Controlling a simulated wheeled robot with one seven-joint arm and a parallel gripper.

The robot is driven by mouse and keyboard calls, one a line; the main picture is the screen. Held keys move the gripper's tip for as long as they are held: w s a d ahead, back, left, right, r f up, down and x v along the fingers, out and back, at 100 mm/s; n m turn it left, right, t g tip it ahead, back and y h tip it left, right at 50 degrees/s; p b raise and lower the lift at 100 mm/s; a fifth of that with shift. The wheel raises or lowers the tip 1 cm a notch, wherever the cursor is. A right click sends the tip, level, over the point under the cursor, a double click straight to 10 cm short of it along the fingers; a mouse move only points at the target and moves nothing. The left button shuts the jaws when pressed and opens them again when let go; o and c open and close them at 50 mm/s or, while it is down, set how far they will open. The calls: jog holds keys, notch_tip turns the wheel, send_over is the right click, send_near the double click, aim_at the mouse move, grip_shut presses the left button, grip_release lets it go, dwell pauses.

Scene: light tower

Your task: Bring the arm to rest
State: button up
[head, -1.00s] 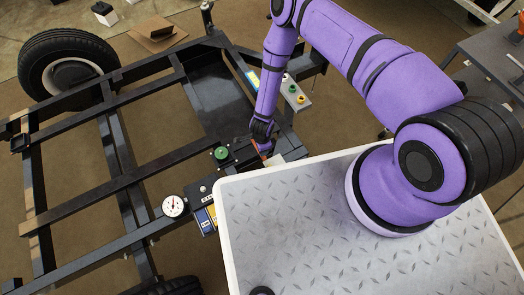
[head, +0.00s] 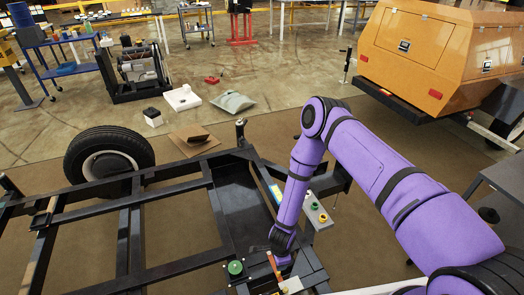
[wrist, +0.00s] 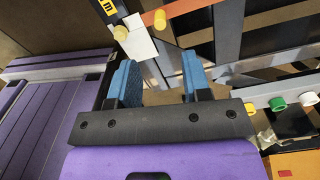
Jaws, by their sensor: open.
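My purple arm reaches from the lower right of the head view over the black trailer frame (head: 135,215). My gripper (head: 281,262) is low over the frame's front part, near a green round knob (head: 235,268); its fingertips are hard to make out there. In the wrist view my gripper (wrist: 157,80) shows two blue fingers spread wide apart. Nothing is held between them.
A control box (head: 317,212) with green and yellow buttons stands right of my forearm. A tyre (head: 108,153) is at the frame's left. An orange cabinet (head: 440,55) stands at the back right. Loose parts lie on the open floor behind the frame.

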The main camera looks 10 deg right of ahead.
jog(key=w+d+r+n+t+y, duration=0.15)
jog(key=w+r, duration=0.35)
jog(key=r, duration=0.7)
jog(key=w+r+n, duration=0.3)
jog(key=w+r, duration=0.2)
jog(key=r, duration=0.7)
jog(key=w+d+r+n+t+y, duration=0.1)
jog(key=w+r+n, duration=0.3)
jog(key=r, duration=0.8)
jog(key=s+d+r+n+t, duration=0.1)
jog(key=s+d+r+n, duration=0.2)
jog(key=r, duration=0.7)
jog(key=s+d+r, duration=0.2)
jog(key=s+r, duration=0.2)
jog(key=r, duration=0.6)
jog(key=s+d+r+n+t, duration=0.1)
jog(key=s+d+r+n, duration=0.2)
jog(key=r, duration=0.7)
jog(key=s+d+r, duration=0.2)
jog(key=s+r, duration=0.1)
jog(key=s, duration=0.4)
jog(key=s+d+r+n+h, duration=0.1)
jog(key=s+d+r, duration=0.2)
jog(key=s, duration=0.4)
jog(key=s+d+r+n+h, duration=0.1)
jog(key=s+d+r, duration=0.1)
jog(key=s, duration=0.6)
jog(key=shift+d+r+t, duration=0.3)
jog(key=shift+r+t, duration=0.05)
jog(key=shift+r, duration=0.15)
